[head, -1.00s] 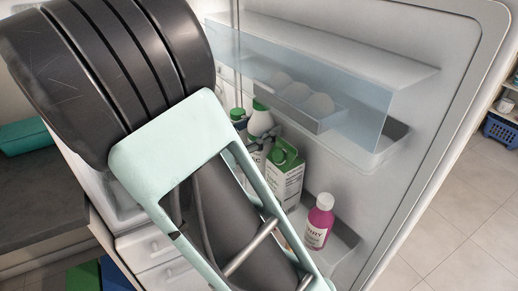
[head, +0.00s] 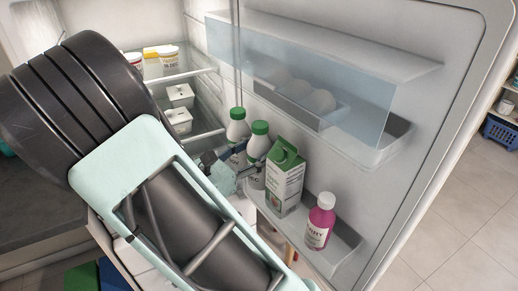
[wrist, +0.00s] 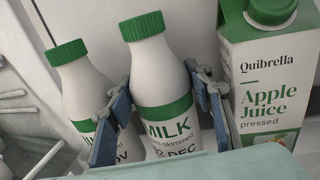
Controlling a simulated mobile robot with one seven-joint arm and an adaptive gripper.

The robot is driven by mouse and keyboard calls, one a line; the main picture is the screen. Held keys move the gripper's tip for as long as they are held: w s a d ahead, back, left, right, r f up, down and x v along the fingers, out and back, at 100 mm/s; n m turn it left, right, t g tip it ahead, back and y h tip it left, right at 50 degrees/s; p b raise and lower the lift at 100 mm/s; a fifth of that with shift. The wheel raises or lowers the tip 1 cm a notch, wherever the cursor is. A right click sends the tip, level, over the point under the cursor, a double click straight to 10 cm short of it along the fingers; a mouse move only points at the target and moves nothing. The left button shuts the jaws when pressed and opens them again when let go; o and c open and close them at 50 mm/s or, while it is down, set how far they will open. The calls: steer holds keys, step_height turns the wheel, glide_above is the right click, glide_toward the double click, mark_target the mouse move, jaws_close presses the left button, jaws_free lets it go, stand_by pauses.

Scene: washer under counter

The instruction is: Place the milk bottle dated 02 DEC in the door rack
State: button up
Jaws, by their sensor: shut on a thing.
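The milk bottle dated 2 DEC (wrist: 165,80), white with a green cap, stands upright between the fingers of my gripper (wrist: 164,98). The first digit of its date is partly hidden. In the head view this bottle (head: 257,145) is just left of the juice carton, at the left part of the door rack (head: 338,250). My gripper (head: 238,165) is shut on it from the left. My finger and the carton hide its lower part, so I cannot tell whether its base touches the rack floor.
A second milk bottle (wrist: 85,85), its date ending in OV, stands close beside my left finger. An apple juice carton (wrist: 265,75) is close on the right. A pink bottle (head: 319,222) stands farther right in the rack. An egg tray (head: 300,95) sits above.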

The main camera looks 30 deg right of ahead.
steer(key=o, duration=1.7)
steer(key=shift+f, duration=0.1)
steer(key=shift+o, duration=0.2)
steer(key=shift+r, duration=0.2)
steer(key=v, duration=1.2)
